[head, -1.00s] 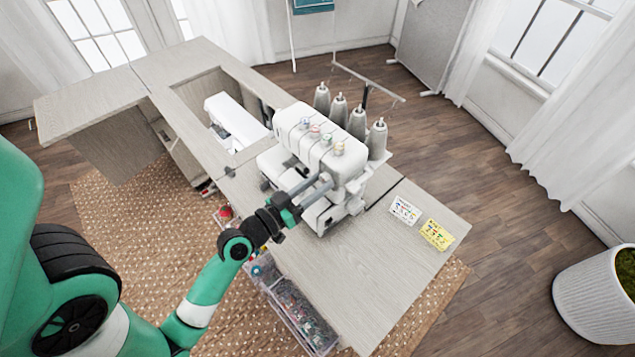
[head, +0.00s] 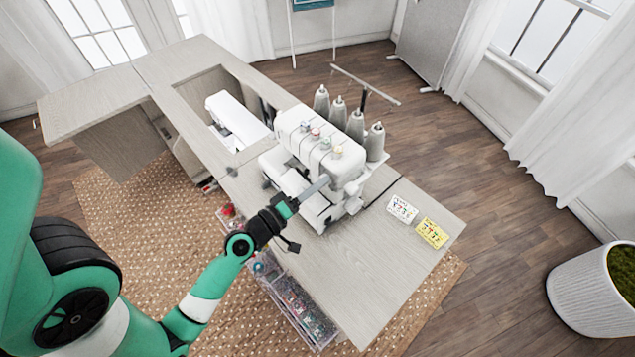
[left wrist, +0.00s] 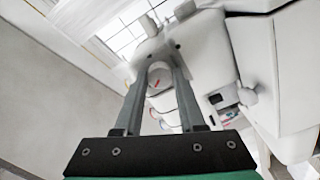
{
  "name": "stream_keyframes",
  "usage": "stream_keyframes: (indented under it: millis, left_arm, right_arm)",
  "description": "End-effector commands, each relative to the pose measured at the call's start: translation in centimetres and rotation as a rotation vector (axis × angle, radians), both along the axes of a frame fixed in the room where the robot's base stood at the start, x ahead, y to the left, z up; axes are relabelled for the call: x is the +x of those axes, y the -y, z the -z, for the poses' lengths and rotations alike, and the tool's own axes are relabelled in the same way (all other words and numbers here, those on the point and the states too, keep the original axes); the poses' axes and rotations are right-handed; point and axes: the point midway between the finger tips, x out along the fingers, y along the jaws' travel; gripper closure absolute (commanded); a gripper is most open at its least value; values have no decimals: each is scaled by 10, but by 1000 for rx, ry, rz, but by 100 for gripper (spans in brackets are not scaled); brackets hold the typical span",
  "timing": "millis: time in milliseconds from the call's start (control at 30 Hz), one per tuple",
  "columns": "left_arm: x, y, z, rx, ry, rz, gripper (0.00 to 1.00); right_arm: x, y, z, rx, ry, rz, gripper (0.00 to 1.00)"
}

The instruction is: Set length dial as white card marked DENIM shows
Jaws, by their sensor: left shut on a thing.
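A white serger (head: 315,150) stands on the cabinet top. My left gripper (head: 324,182) reaches the serger's near side in the head view. In the left wrist view, my left gripper (left wrist: 160,72) is shut on a small round white dial (left wrist: 159,78) with a red mark, held between its fingertips. The dial is hidden in the head view. A white card (head: 402,209) with small coloured marks lies flat on the right of the cabinet top, beside a yellow card (head: 432,232). The writing on both is too small to read. My right gripper is not in view.
Several grey thread cones (head: 355,124) stand behind the serger under a thin thread stand. A white sewing machine (head: 237,122) sits in the cabinet's opening. Clear drawers (head: 300,312) with small items stand below the front edge. The cabinet top (head: 350,280) in front is clear.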

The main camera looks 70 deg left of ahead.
Motion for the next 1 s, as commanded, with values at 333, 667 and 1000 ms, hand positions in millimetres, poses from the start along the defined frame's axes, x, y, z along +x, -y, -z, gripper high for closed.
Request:
stream_keyframes:
  millis: [333,667,1000]
  left_arm:
    - [0,0,-2,-304,124,-1,100]
    - [0,0,-2,-593,239,0,100]
    - [0,0,-2,-837,338,-1,100]
  right_arm:
    - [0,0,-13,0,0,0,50]
    - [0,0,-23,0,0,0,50]
    - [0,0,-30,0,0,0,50]
